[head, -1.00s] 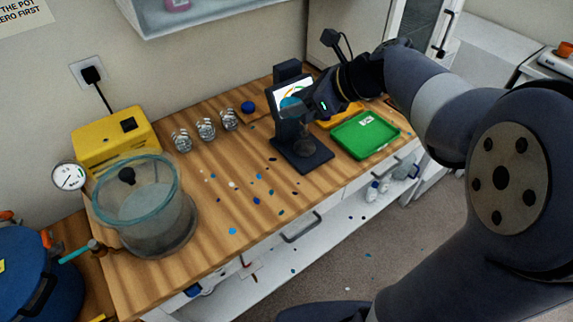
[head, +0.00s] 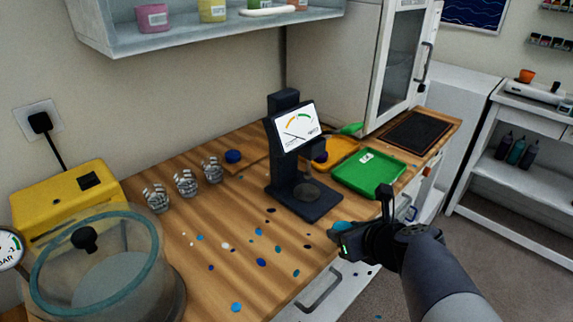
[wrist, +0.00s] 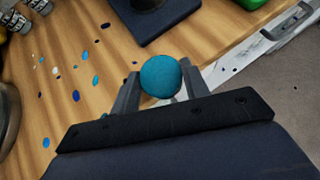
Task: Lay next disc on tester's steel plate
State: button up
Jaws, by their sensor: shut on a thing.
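My gripper (head: 345,235) is shut on a teal disc (wrist: 160,77), held between its two fingers near the bench's front edge. In the head view only part of the disc shows at the fingertips. The tester (head: 284,105) is a dark stand with a gauge screen, behind and left of my gripper. Its round steel plate (head: 306,192) sits on the dark base and looks bare. The disc is apart from the tester. In the wrist view the tester's base (wrist: 150,22) shows at the top, beyond the disc.
A green tray (head: 345,181) with a white label and a yellow tray (head: 343,147) are right of the tester. Small coloured spots dot the bench. A glass-like chamber (head: 100,262) is at front left.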

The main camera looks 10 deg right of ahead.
jog(key=w+a, duration=0.1)
jog(key=w, duration=0.3)
jog(key=w+a, duration=0.1)
jog(key=w, duration=0.4)
jog(key=w+a, duration=0.1)
jog(key=w, duration=0.3)
jog(key=shift+w+a, duration=0.1)
jog(key=shift+w, duration=0.3)
jog(key=w, duration=0.1)
jog(key=w+p, duration=0.1)
jog(key=shift+w+a, duration=0.3)
jog(key=shift+a, duration=0.05)
jog(key=shift+w+f+b, duration=0.4)
jog(key=shift+f+b, duration=0.25)
jog(key=shift+f, duration=0.1)
jog(key=shift+f, duration=0.1)
jog(key=o, duration=1)
jog(key=shift+o, duration=0.2)
